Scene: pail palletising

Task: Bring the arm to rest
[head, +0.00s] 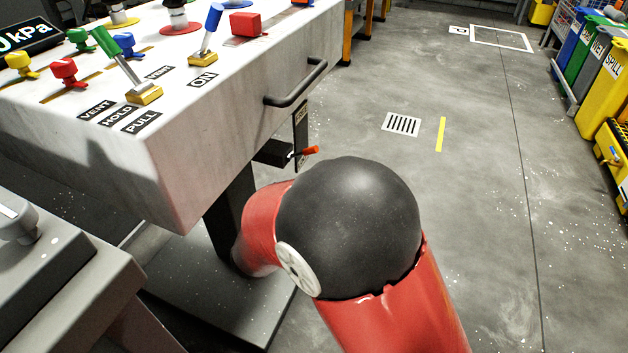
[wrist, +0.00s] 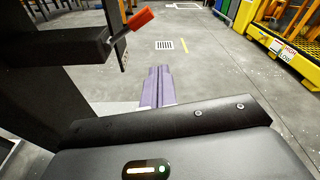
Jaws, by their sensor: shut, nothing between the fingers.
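My arm (head: 350,235), red with a large black joint, reaches down in front of the white console (head: 185,150) in the head view. Its far end goes behind the joint and beside the console's dark leg, so my gripper is hidden there. In the wrist view my gripper (wrist: 158,69) shows as two purple-grey fingers closed together. They point out over the bare grey floor, and nothing is between them. A dark bracket with a red-orange handle (wrist: 140,19) is above and left of the fingers, apart from them. It also shows under the console in the head view (head: 311,151).
The console carries colored knobs, a green lever (head: 110,48), a blue lever (head: 211,28) and a front rail (head: 295,88). A grey table (head: 65,290) stands at lower left. Bins (head: 600,85) line the right. The floor around the drain grate (head: 401,124) is clear.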

